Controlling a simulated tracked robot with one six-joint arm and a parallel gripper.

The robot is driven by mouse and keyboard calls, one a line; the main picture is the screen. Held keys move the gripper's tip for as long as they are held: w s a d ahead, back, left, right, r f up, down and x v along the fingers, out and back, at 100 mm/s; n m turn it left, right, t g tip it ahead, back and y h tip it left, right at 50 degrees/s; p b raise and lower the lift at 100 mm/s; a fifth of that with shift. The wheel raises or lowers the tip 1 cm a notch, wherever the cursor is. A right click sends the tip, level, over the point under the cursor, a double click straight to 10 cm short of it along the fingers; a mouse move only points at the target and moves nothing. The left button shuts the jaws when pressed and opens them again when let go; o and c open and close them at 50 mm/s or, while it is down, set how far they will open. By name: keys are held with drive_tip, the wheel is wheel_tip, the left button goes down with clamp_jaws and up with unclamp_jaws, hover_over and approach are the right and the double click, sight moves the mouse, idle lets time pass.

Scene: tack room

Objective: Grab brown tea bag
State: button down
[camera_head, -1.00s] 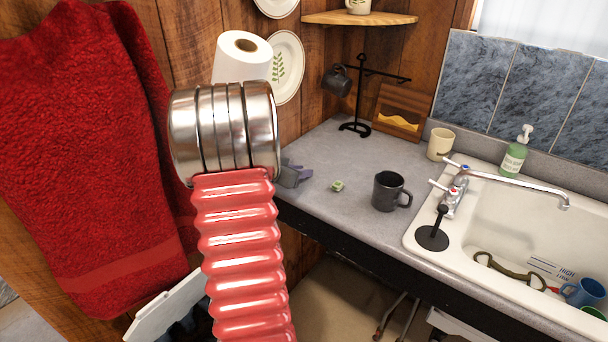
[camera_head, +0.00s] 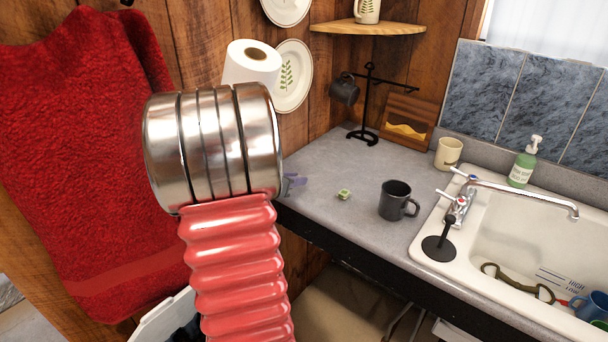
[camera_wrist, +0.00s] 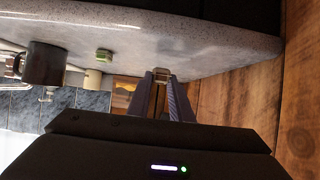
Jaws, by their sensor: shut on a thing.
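The brown tea bag (camera_wrist: 161,76) shows in the wrist view as a small tan-brown piece between my fingertips. My gripper (camera_wrist: 161,82) is shut on it; the fingers hide most of it. In the head view my gripper (camera_head: 293,184) is a small grey-purple shape at the counter's left edge, partly hidden by my arm. The tea bag cannot be made out there. I cannot tell whether it is touching the counter.
A small green cube (camera_head: 344,194) and a dark mug (camera_head: 396,200) stand on the grey counter (camera_head: 335,165) right of my gripper. A black mug stand (camera_head: 369,105) is farther back. The sink (camera_head: 510,225) lies right. A wooden wall (camera_wrist: 300,100) is close beside my gripper.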

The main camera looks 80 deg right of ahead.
drive_tip(key=w+a, duration=0.4)
drive_tip(key=a, duration=0.7)
drive_tip(key=shift+w, duration=0.4)
